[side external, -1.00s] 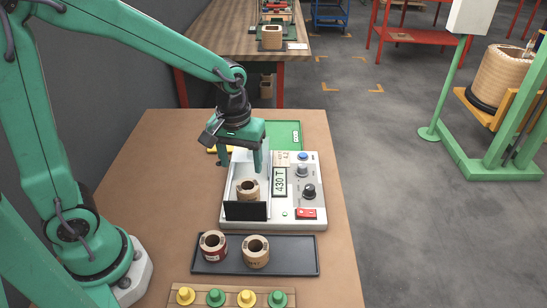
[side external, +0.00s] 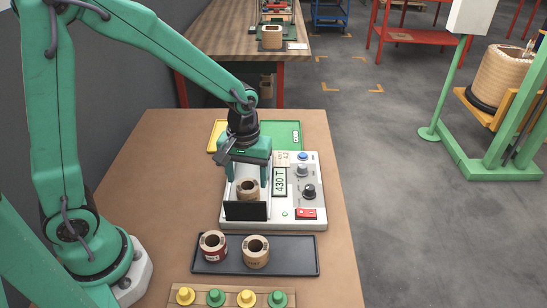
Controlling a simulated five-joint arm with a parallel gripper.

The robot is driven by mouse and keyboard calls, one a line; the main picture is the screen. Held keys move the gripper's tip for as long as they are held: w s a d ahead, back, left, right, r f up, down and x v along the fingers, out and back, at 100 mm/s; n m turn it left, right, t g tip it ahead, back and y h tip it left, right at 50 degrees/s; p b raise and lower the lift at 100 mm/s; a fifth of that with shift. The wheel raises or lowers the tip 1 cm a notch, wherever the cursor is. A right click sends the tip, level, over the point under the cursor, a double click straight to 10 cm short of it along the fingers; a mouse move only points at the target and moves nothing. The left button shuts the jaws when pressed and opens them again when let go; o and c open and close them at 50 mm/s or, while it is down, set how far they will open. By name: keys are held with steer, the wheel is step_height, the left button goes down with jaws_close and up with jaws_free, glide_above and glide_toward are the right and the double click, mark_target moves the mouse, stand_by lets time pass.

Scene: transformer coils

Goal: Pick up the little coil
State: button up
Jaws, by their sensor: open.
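A little tan coil (side external: 248,189) stands upright in the bay of the white tester (side external: 311,216), behind a black front panel (side external: 246,211). My green gripper (side external: 247,178) is above the bay, pointing down, with its fingers spread to the left and right of the coil. It is open and does not visibly grip the coil. Two more small coils stand on a dark tray (side external: 300,256) in front: one with a dark red side (side external: 213,246) and one plain tan (side external: 256,252).
The tester has a display reading 430 T (side external: 280,182), knobs and a red switch (side external: 306,213). Yellow (side external: 215,133) and green (side external: 284,133) trays lie behind it. A wooden strip with yellow and green pegs (side external: 232,297) lies at the front. The table's left side is clear.

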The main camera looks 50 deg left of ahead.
steer(key=shift+f, duration=0.1)
steer(key=shift+f, duration=2.5)
steer(key=c, duration=0.9)
steer(key=shift+r, duration=0.15)
step_height(320, 180, up, 10)
